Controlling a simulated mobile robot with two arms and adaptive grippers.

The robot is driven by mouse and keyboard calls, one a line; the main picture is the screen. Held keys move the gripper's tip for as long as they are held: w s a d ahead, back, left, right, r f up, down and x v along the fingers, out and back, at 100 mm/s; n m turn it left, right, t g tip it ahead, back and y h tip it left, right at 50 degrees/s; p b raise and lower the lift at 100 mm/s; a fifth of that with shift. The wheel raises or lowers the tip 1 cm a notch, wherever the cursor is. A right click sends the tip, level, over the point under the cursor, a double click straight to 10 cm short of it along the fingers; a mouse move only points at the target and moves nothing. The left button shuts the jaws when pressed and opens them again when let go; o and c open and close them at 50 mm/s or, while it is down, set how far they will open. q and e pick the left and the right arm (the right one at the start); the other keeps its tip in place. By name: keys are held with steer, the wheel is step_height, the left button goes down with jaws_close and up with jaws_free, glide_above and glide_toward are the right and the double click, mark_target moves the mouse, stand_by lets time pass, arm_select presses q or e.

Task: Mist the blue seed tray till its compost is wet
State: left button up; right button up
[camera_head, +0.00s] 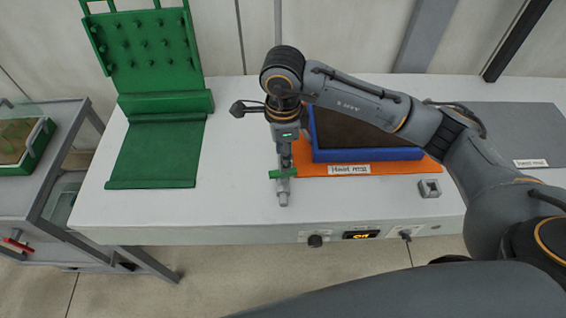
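The blue seed tray (368,155) lies on an orange mat (310,168) at the middle of the white bench, with dark brown compost inside. My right arm passes over it and hides part of its far side. My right gripper (286,152) points down just left of the tray, over the bench. A slim grey nozzle-like tool (283,188) with a green crossbar shows directly below the gripper. The fingers are small and partly hidden, so I cannot tell whether they close on it. My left gripper is not in view.
A green hinged frame with pegs (150,50) stands at the left. A grey mat (510,125) lies at the right, and a small grey block (429,188) sits near the front. The front panel has a knob (315,240) and a lit display (361,235). The bench's front left is clear.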

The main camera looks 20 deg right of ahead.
mark_target(283, 175)
steer(key=shift+f+p, duration=0.35)
steer(key=shift+f, duration=2.4)
jaws_close()
